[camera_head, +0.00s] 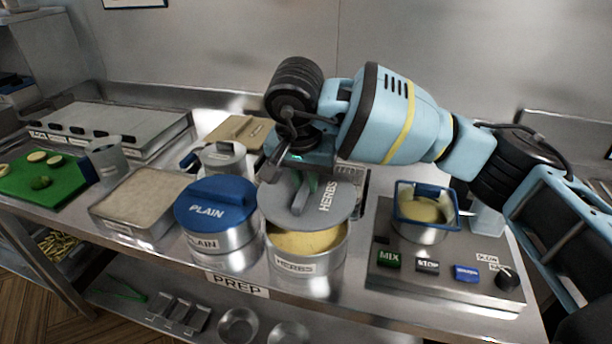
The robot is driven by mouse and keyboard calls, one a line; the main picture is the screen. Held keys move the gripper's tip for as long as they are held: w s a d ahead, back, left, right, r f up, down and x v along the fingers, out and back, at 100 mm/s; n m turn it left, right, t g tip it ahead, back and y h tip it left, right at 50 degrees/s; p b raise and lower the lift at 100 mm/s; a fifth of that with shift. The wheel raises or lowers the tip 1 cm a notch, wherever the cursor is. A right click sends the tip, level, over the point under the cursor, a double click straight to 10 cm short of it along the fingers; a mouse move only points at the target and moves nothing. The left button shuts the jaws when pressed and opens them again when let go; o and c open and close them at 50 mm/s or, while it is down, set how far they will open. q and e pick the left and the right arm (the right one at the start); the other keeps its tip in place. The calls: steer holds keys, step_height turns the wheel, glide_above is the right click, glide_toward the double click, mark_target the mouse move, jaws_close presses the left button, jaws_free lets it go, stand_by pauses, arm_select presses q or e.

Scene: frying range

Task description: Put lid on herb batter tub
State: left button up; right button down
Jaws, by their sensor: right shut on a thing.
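The herb batter tub (300,263) is a round metal tub labelled HERBS on the steel prep counter, with yellow batter showing at its near side. The grey lid (333,206), also marked HERBS, is above the tub and covers its far part. My right gripper (304,180) reaches down from behind and is shut on the lid's handle. Its fingers are partly hidden by my own wrist. The lid appears tilted or raised, with an open gap at the front; whether its far edge touches the rim is hidden. My left gripper is not in view.
The plain batter tub (215,240) with its blue PLAIN lid (216,203) stands close at the left. A mixer with a bowl and buttons (440,272) is at the right. A shallow tray (140,205) and a green board (45,182) lie farther left.

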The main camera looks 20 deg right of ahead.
mark_target(306, 202)
step_height(306, 202, down, 4)
steer(key=shift+f+b, duration=0.1)
steer(key=shift+b, duration=0.65)
steer(key=shift+f, duration=0.7)
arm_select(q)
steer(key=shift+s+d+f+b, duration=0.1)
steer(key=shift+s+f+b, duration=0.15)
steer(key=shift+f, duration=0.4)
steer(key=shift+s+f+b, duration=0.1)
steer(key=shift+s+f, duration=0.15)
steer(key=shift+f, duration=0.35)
arm_select(e)
steer(key=shift+f, duration=0.35)
steer(key=shift+r, duration=0.1)
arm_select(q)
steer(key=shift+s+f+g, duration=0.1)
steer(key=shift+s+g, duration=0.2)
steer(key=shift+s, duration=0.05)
arm_select(e)
steer(key=shift+f, duration=0.35)
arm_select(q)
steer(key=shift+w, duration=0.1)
